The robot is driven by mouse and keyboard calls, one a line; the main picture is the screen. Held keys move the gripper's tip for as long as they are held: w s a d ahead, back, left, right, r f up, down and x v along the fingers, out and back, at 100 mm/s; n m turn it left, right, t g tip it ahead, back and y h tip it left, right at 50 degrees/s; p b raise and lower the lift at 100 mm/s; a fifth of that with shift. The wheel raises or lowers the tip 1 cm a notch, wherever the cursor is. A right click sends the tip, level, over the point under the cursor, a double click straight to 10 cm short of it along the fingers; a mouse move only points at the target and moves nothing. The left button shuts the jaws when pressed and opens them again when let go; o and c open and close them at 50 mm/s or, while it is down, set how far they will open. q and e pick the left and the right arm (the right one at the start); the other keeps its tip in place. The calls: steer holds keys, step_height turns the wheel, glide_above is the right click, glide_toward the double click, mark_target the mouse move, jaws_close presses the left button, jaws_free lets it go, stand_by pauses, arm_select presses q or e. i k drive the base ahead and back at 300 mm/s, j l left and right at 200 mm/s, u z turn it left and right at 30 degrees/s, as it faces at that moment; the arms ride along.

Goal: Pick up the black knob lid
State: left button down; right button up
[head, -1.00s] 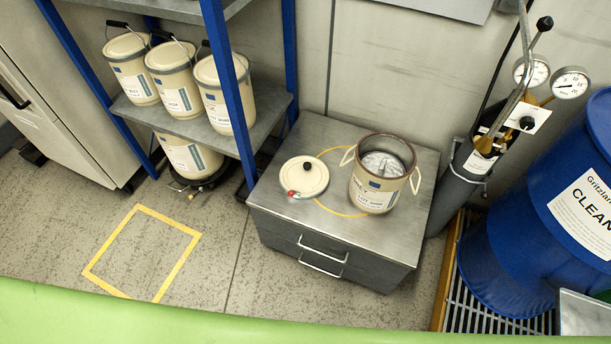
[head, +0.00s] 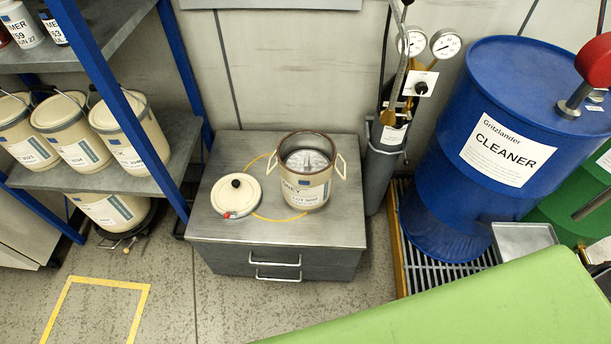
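The cream lid (head: 236,196) with a black knob (head: 236,183) lies flat on the left part of the grey metal cabinet top (head: 335,231). A small red fitting (head: 228,215) sits at its front edge. The open cream pot (head: 305,186) with two loop handles stands just right of the lid, apart from it. A yellow ring line on the cabinet top runs partly behind the lid and pot. Neither of my grippers shows in the head view.
A blue-framed shelf (head: 130,98) with cream buckets (head: 68,136) stands at left. A gas cylinder (head: 380,165) with gauges and a blue drum (head: 480,140) on a grate stand at right. A green surface (head: 520,300) crosses the lower right. Floor before the cabinet is partly clear.

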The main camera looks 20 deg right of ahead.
mark_target(241, 193)
steer(key=i+j+z, duration=0.15)
steer(key=z, duration=0.2)
steer(key=i+j+z, duration=0.1)
steer(key=j+z, duration=0.25)
steer(key=l, duration=0.1)
